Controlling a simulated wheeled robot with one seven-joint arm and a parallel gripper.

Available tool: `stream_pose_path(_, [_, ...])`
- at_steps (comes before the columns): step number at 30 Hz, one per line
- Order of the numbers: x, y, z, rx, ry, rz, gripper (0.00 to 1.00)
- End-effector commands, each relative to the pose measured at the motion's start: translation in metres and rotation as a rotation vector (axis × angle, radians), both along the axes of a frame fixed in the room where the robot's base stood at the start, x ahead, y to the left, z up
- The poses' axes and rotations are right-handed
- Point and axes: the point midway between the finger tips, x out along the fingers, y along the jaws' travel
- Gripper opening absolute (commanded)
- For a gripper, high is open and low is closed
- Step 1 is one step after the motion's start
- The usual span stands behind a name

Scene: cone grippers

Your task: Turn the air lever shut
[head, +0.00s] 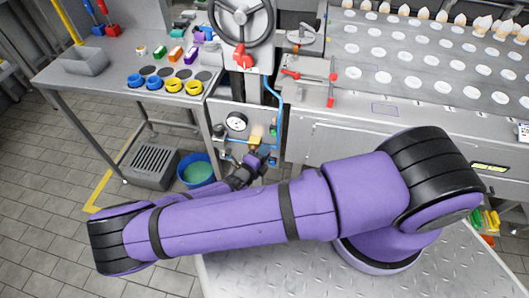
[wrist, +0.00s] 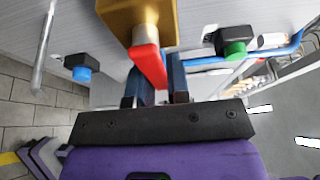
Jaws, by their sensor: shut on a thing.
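The air lever (wrist: 149,62) is a red handle on a brass valve body (wrist: 128,14), seen at the upper middle of the wrist view. My gripper (wrist: 161,80) is shut on the red handle, with a dark finger on each side of its lower end. In the head view, the brass valve (head: 227,140) sits low on the grey panel below the gauge. My gripper (head: 256,163) is at the panel there, and the handle itself cannot be made out.
A blue-capped fitting (wrist: 81,73) and a green-capped one (wrist: 235,49) flank the valve. A gauge (head: 236,122) and blue pipe (head: 281,105) are on the panel. A blue bucket (head: 197,172) stands on the floor to the left. A large handwheel (head: 241,15) is above.

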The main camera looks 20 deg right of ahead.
Motion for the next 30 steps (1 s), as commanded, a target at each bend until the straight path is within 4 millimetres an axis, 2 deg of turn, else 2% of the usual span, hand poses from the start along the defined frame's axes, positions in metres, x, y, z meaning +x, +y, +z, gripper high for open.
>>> stream_pose_path(15, [0.001,0.002,-0.012,0.206,-0.147,0.001,0.00])
stream_pose_path(25, [0.001,0.002,-0.012,0.217,-0.155,0.001,0.00])
stream_pose_path(26, [0.001,0.002,-0.012,0.217,-0.155,0.001,0.22])
stream_pose_path(27, [0.001,0.002,-0.012,0.217,-0.155,0.001,0.31])
stream_pose_path(29, [0.001,0.002,-0.012,0.216,-0.155,0.001,0.43])
stream_pose_path(30, [0.001,0.002,-0.012,0.215,-0.154,0.001,0.43])
